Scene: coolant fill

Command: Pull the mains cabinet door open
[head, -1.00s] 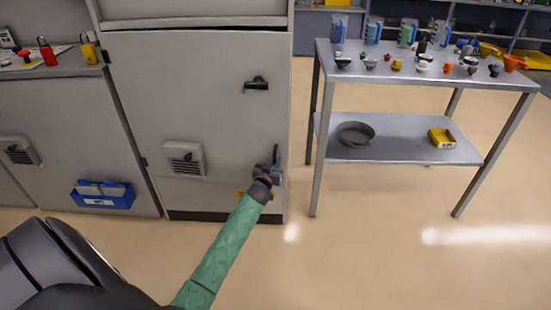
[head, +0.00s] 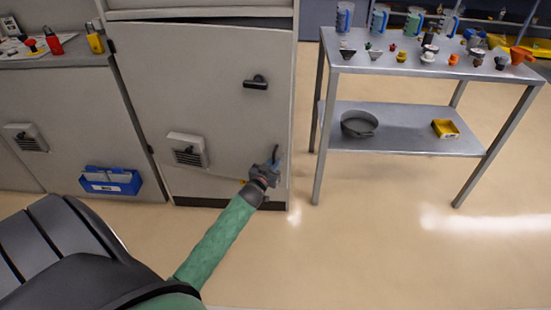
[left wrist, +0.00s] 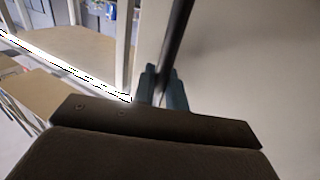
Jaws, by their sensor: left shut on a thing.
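The mains cabinet door (head: 200,90) is a tall light-grey panel in the head view, hinged along its left side. A dark wedge shows above its top edge, wider to the right, so it stands slightly ajar. A thin upright handle (head: 275,152) sits near its right edge. My left gripper (head: 270,168) is at that handle, low on the door. In the left wrist view the fingers (left wrist: 160,88) are shut around the dark handle bar (left wrist: 178,40). The fingertips are small and partly hidden in the head view. My right gripper is not in view.
A black latch (head: 256,82) and a vent (head: 187,149) are on the door. A metal table (head: 420,66) with several small parts stands to the right, close to the door's right edge. A blue bin (head: 110,181) is at left. The floor in front is clear.

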